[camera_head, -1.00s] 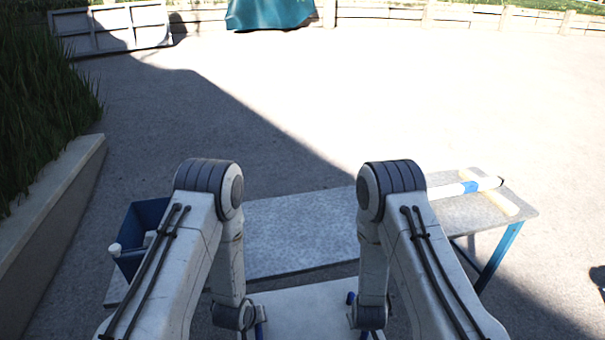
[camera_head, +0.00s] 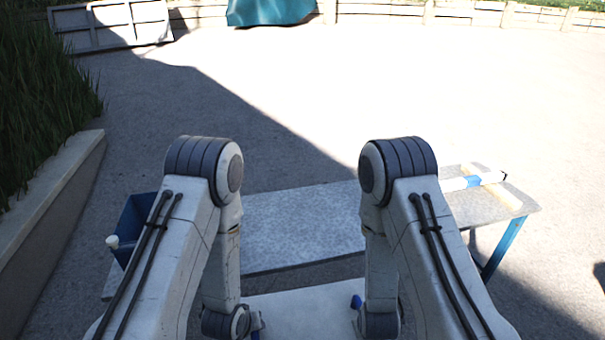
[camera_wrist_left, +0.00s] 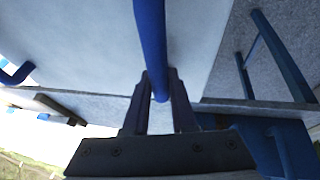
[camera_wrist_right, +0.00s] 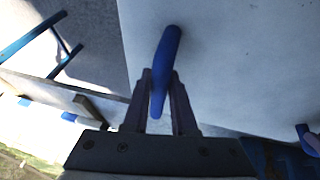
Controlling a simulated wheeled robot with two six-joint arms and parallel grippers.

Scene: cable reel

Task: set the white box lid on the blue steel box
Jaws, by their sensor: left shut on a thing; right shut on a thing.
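The white lid (camera_head: 305,305) is low at the bottom centre of the head view, on the near side of the table. It has blue bar handles. My left gripper (camera_wrist_left: 160,88) is shut on one blue handle (camera_wrist_left: 150,40), and the lid's pale face (camera_wrist_left: 95,50) spreads around it. My right gripper (camera_wrist_right: 160,88) is shut on another blue handle (camera_wrist_right: 167,50). An open blue box (camera_head: 138,218) stands at the left end of the table, partly hidden by my left arm. Its inside is mostly out of sight. My fingertips are hidden in the head view.
The long grey table (camera_head: 300,230) has blue legs (camera_head: 503,247). A white tube with a blue band (camera_head: 472,182) lies at its right end. The table's middle is bare. A low wall with grass (camera_head: 60,185) runs along the left.

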